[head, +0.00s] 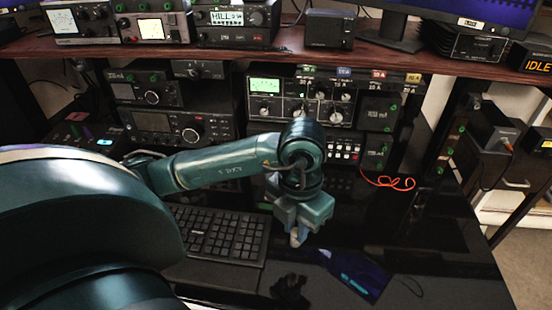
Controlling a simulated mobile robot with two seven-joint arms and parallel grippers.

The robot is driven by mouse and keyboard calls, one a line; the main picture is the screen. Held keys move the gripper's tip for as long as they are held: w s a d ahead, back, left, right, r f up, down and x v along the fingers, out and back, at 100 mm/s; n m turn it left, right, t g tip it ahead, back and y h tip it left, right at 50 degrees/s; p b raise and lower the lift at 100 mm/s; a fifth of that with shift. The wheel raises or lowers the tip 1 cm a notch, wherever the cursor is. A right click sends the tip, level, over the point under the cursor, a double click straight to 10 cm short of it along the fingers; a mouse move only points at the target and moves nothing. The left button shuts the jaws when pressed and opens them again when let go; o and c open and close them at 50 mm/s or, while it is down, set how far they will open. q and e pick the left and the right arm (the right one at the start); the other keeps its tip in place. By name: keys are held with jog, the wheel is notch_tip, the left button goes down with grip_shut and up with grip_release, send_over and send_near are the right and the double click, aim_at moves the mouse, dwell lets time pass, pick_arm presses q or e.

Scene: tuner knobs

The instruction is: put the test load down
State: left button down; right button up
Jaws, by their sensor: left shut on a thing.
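My left gripper (297,238) is in the middle of the head view, pointing down above the black desk, just right of the keyboard. It is shut on a small pale thing, which I take to be the test load (295,240). Only a little of this thing shows between the fingers, so its full shape is hidden. I cannot tell whether its lower end touches the desk. My right gripper is not in view.
A black keyboard (215,236) lies left of the gripper. A dark flat panel with blue marks (358,276) lies to the right, and a small black object (290,291) lies in front. Radio units (305,108) stand behind, with a red cable (388,183). The desk's right side is clear.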

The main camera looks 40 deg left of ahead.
pick_arm(q)
jog(key=w+a+p, duration=0.1)
jog(key=w+a, duration=0.3)
jog(key=w, duration=0.3)
jog(key=w+a, duration=0.5)
jog(key=w, duration=0.3)
notch_tip(320, 180, down, 7)
jog(key=shift+s+r+p, duration=0.1)
jog(key=shift+r+p, duration=0.1)
jog(key=shift+p, duration=0.15)
jog(key=shift+a+f, duration=0.1)
jog(key=shift+f, duration=0.1)
jog(key=shift+f, duration=0.2)
jog(key=c, duration=1.3)
grip_release()
